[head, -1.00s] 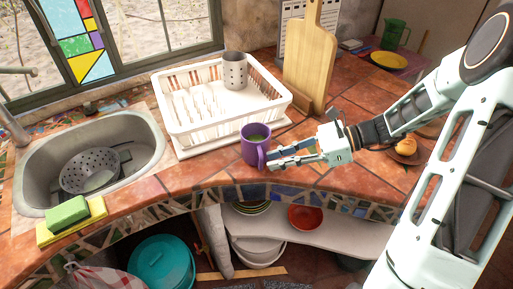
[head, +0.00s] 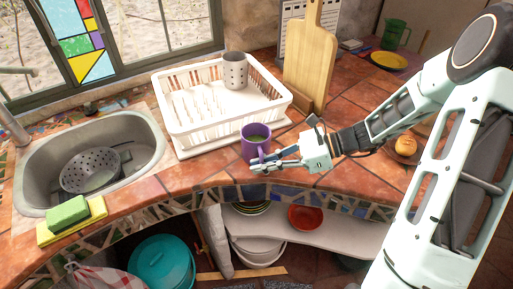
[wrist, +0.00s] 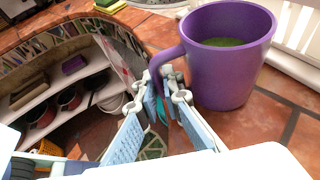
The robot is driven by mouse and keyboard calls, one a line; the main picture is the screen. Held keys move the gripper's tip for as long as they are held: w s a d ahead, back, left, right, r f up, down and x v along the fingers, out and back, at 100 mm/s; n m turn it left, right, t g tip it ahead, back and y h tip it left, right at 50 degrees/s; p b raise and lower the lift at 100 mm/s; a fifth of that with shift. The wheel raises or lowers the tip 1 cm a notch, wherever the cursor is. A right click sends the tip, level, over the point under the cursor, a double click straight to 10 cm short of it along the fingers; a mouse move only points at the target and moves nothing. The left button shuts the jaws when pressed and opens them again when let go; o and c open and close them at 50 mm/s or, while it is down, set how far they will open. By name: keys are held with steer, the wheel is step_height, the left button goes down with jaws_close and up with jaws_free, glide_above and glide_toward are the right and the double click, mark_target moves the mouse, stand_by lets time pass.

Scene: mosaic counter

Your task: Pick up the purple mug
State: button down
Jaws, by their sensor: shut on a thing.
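The purple mug (head: 255,143) stands upright on the tiled counter, just in front of the white dish rack, with something green inside. In the wrist view the mug (wrist: 225,70) fills the upper right, its handle (wrist: 168,66) towards my gripper. My gripper (head: 258,165) reaches in from the right at the mug's front side. In the wrist view my gripper's (wrist: 165,85) fingertips are closed together on the lower part of the handle. The mug appears to rest on the counter.
The white dish rack (head: 192,139) with a metal cutlery cup (head: 235,72) is close behind the mug. A cutting board (head: 310,55) stands right of it. The sink (head: 40,158) with a colander is at left. The counter's curved edge is just in front, over open shelves.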

steer(key=shift+r, duration=0.15)
steer(key=shift+r, duration=0.55)
steer(key=s+r+p, duration=0.1)
steer(key=s+r, duration=1)
steer(key=s, duration=0.3)
steer(key=shift+d+r, duration=0.2)
steer(key=shift+r, duration=0.15)
